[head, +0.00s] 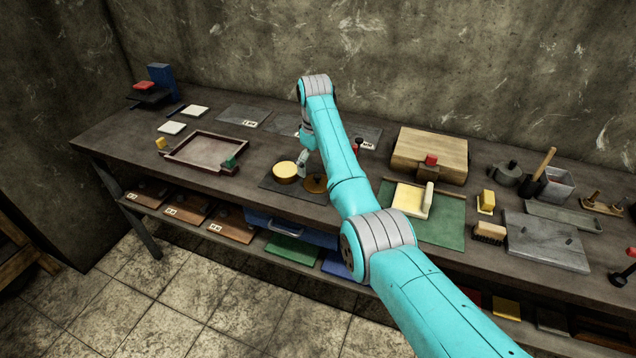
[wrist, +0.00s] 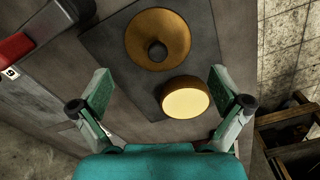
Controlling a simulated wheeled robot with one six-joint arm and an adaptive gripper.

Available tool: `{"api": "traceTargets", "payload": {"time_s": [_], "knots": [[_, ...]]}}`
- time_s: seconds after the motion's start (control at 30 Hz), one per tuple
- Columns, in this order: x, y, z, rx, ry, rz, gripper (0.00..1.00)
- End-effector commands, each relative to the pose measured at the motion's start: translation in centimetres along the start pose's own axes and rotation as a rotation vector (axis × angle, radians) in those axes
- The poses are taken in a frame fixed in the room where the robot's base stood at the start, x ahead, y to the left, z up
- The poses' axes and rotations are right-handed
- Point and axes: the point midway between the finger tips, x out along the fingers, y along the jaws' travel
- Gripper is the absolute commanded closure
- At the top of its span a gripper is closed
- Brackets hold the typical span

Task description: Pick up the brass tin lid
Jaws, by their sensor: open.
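The brass tin lid (wrist: 138,45) appears to be the wide round brass piece with a dark round centre, lying on a dark grey mat (wrist: 98,41) in the wrist view. In the head view it is the brass disc (head: 317,186), partly hidden by my arm. A round brass tin (wrist: 186,99) with a pale yellow top stands beside it on the mat; it also shows in the head view (head: 285,173). My gripper (wrist: 162,88) is open and empty above the mat. The lid lies beyond the fingertips at the picture's top; the tin is nearer the right finger.
The mat lies near the front edge of the long workbench (head: 120,143). Left is a brown frame tray (head: 203,151). Right of my arm are a green mat (head: 450,222) and a wooden box (head: 430,152). A lower shelf holds boards and bins.

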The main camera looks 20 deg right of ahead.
Motion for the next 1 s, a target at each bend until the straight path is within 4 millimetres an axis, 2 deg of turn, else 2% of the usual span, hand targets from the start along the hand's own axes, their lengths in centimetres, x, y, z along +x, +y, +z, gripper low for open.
{"api": "traceTargets", "payload": {"time_s": [0.3, 0.57, 0.67, 0.9, 0.97, 1.0], "knots": [[4.2, 0.3, 0.7, 0.001, -0.002, -0.001, 0.0], [4.6, 0.4, 0.6, 0.001, 0.0, 0.0, 0.0], [4.6, 0.3, 0.6, 0.0, 0.0, 0.0, 0.22], [4.6, 0.3, 0.6, 0.0, 0.0, 0.0, 0.82], [4.6, 0.3, 0.6, 0.0, 0.0, 0.0, 0.97], [4.6, 0.3, 0.7, 0.0, -0.001, -0.001, 1.0]]}}
